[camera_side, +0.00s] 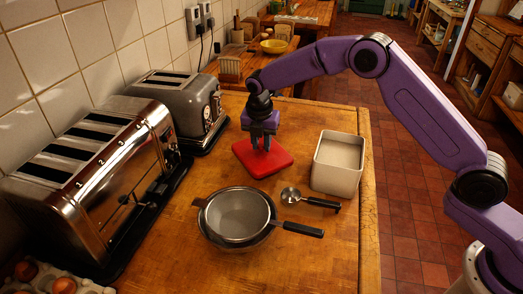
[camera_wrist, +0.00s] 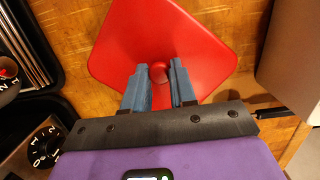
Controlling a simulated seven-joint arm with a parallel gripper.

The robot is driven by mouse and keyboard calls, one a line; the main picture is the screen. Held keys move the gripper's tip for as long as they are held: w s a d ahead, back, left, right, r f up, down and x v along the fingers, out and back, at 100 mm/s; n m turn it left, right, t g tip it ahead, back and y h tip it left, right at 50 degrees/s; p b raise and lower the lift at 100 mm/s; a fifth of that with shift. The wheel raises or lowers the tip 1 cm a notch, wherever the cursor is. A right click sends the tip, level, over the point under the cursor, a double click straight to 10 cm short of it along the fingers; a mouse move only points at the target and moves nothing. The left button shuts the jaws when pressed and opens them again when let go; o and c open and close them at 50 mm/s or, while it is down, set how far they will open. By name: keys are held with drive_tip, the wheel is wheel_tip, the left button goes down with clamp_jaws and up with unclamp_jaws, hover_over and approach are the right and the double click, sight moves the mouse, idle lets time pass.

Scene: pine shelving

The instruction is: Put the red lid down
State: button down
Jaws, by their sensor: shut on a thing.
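The red lid (camera_side: 262,158) is a flat square with rounded corners and a small round knob in its middle. It is at the wooden counter, between the smaller toaster and the white bin. My gripper (camera_side: 261,148) is above the lid, pointing down, its fingers at the knob. In the wrist view the lid (camera_wrist: 165,45) fills the upper middle, and the blue-grey fingers of my gripper (camera_wrist: 159,80) are shut on its knob (camera_wrist: 158,71). The lid looks level in the side view. I cannot tell whether it touches the counter or hangs just above it.
The open white bin (camera_side: 338,165) stands close on the right. The smaller toaster (camera_side: 180,100) is at the left, and a long chrome toaster (camera_side: 95,180) is nearer. A sieve (camera_side: 237,215) and a scoop (camera_side: 308,199) lie in front. Bare counter (camera_side: 335,250) shows at the front right.

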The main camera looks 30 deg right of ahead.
sight(261, 146)
drive_tip(key=shift+f, duration=1.45)
drive_tip(key=shift+f, duration=0.15)
drive_tip(key=c, duration=0.9)
unclamp_jaws()
drive_tip(key=r, duration=0.4)
drive_tip(key=s+a+r, duration=0.1)
drive_tip(key=r, duration=0.7)
drive_tip(key=shift+s+a+r, duration=0.1)
drive_tip(key=shift+s+a, duration=0.05)
